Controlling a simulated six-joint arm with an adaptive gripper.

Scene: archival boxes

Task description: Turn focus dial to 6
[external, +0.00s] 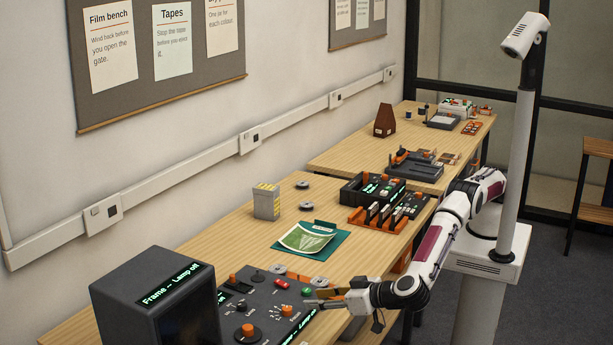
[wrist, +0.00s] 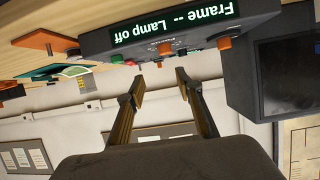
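A dark control panel (external: 262,300) lies on the near bench, with two orange-topped dials on it. One orange dial (external: 248,330) is at the panel's near left; the other orange dial (external: 287,310) is closer to my gripper. I cannot read which is the focus dial or what either is set to. My gripper (external: 312,304) is at the panel's right side, beside the second dial. In the wrist view, which is upside down, my gripper (wrist: 159,78) has its fingers apart with nothing between them. The panel (wrist: 140,22) and its orange dials (wrist: 165,48) (wrist: 224,43) lie beyond the fingertips.
A dark monitor box (external: 150,295) stands at the panel's left, its display reading "Frame -- Lamp off". A red knob (external: 281,284) and green button (external: 306,291) sit on the panel. A green mat (external: 334,246), a small box (external: 266,201) and orange-trimmed devices (external: 390,214) stand farther back.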

